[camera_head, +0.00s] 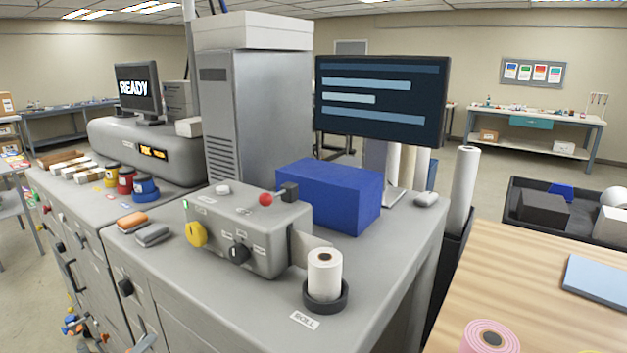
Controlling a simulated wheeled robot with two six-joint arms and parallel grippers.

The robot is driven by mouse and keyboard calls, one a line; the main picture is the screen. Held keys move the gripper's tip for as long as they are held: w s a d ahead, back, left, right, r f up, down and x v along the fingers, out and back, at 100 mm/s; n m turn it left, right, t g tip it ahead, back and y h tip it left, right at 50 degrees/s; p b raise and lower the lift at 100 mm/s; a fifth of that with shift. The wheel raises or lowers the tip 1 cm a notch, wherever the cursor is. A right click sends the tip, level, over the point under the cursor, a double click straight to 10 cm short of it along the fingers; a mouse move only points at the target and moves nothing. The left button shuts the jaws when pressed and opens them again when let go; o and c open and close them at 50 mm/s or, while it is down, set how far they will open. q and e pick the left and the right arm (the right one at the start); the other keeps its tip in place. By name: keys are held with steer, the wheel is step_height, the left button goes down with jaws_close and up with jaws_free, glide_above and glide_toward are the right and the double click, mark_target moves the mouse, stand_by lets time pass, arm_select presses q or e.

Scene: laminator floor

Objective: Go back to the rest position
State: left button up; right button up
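Neither of my grippers shows in the head view, and no part of my arms can be made out. In front stands a grey machine cabinet (390,262). On it sits a small control box (235,238) with a yellow knob, a black knob and a red-tipped lever (266,199). A white roll (325,270) stands upright in a dark round holder beside the "ROLL" label. A blue block (330,195) lies behind the control box.
A wooden table (520,280) at the right holds a pink roll (490,338) and a blue sheet (598,280). A dark crate (520,200) stands behind it. A monitor (382,98) and tall grey tower (255,110) rise from the cabinet. Floor shows at the far left.

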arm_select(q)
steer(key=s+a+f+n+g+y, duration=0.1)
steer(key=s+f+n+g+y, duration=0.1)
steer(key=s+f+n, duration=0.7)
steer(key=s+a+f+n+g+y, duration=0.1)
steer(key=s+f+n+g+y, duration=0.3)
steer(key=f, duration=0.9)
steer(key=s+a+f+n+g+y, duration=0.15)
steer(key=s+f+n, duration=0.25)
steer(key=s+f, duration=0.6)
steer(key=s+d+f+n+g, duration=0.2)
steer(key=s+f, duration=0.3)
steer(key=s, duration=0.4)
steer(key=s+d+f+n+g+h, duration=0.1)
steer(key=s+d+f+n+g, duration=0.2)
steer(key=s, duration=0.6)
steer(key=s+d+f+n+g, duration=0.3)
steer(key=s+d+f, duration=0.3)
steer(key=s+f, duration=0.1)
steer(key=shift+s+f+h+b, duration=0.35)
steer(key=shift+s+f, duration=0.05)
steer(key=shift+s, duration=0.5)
